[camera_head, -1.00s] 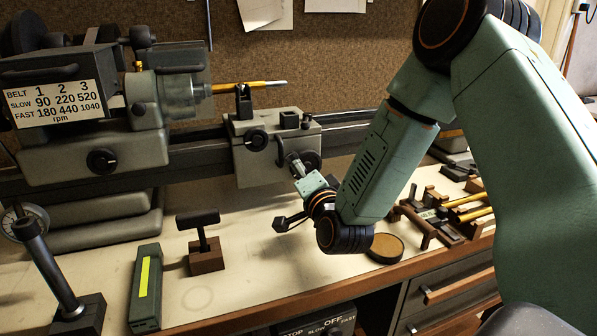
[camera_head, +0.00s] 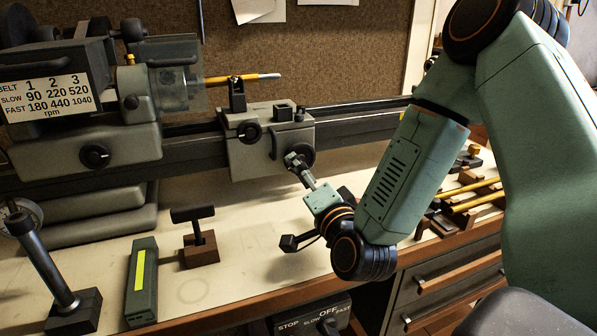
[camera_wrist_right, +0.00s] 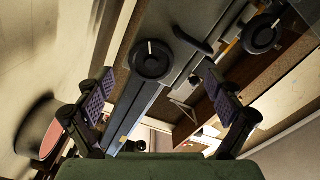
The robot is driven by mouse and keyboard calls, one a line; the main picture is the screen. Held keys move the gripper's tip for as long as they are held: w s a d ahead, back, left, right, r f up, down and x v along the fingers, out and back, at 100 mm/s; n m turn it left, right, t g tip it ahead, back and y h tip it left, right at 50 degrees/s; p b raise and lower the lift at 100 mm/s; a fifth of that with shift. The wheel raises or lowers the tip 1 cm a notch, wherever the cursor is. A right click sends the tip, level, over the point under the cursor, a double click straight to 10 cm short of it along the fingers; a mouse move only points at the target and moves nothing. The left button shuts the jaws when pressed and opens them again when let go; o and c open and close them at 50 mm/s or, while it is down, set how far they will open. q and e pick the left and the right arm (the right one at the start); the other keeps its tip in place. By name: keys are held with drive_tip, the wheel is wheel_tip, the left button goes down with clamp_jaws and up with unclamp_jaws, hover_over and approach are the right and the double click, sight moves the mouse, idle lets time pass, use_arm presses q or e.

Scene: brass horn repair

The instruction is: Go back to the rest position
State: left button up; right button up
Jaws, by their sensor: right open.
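My right gripper (camera_head: 297,163) is in front of the lathe carriage (camera_head: 250,151) in the head view, seen small and nearly edge-on. Its arm comes in from the right. In the wrist view the two fingers of my right gripper (camera_wrist_right: 160,97) stand wide apart with nothing between them. Beyond them are a dark handwheel (camera_wrist_right: 152,61) and the lathe bed (camera_wrist_right: 138,103). Whether the fingers touch the carriage cannot be told from the head view. My left gripper is not in view.
A lathe with a brass-coloured rod (camera_head: 222,79) runs along the back. A green box (camera_head: 142,283), a T-shaped stand (camera_head: 201,240) and a dark post on a base (camera_head: 72,308) stand on the bench at left. Yellow rods (camera_head: 474,190) lie at right. Drawers (camera_head: 455,275) are below.

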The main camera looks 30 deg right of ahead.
drive_tip(key=shift+s+a, duration=0.1)
drive_tip(key=shift+s, duration=0.2)
drive_tip(key=shift+x, duration=2.95)
